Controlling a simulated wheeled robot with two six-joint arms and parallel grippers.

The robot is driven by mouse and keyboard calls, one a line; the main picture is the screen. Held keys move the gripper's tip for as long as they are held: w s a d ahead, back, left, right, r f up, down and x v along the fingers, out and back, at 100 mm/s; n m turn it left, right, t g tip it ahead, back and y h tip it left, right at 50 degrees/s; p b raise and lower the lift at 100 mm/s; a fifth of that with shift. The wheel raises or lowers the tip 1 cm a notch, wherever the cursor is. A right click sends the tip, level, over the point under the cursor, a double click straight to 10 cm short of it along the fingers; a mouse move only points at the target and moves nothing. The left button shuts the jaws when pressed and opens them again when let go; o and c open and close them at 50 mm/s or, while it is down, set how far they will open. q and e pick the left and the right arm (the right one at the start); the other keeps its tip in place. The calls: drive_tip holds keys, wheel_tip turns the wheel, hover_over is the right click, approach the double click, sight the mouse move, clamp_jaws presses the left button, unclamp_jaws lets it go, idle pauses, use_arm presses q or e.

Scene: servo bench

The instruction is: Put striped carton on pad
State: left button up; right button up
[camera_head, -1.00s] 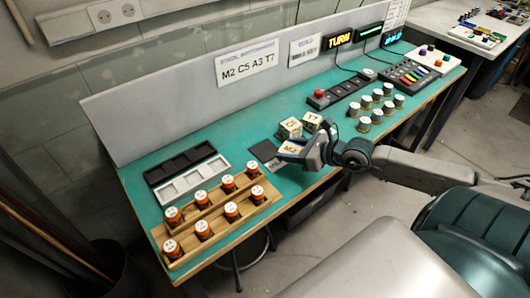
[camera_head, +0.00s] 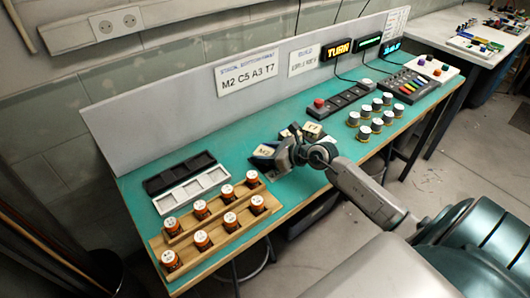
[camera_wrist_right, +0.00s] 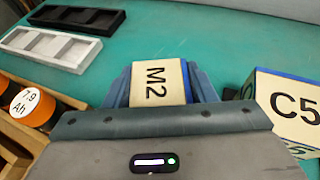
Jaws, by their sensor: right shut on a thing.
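My right gripper (camera_head: 276,154) is shut on a cream carton marked M2 (camera_head: 263,151). In the right wrist view the M2 carton (camera_wrist_right: 157,84) sits between the blue-grey fingers, with a blue edge along one side. A carton marked C5 (camera_wrist_right: 291,105) with blue edges stands to the right of the gripper. Another cream carton (camera_head: 314,130) shows behind the gripper in the head view. The dark pad is hidden behind the gripper and the M2 carton. I cannot tell whether the carton touches anything below. My left gripper is not in view.
A black tray (camera_head: 180,172) and a white tray (camera_head: 190,189) lie to the left. A wooden rack (camera_head: 225,228) with several orange jars stands near the front edge. Several metal-sided jars (camera_head: 364,132) and a button strip (camera_head: 340,100) are to the right.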

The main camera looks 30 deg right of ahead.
drive_tip(key=shift+f, duration=0.35)
drive_tip(key=shift+f, duration=0.2)
drive_tip(key=o, duration=0.8)
drive_tip(key=shift+o, duration=0.8)
drive_tip(key=shift+r, duration=0.1)
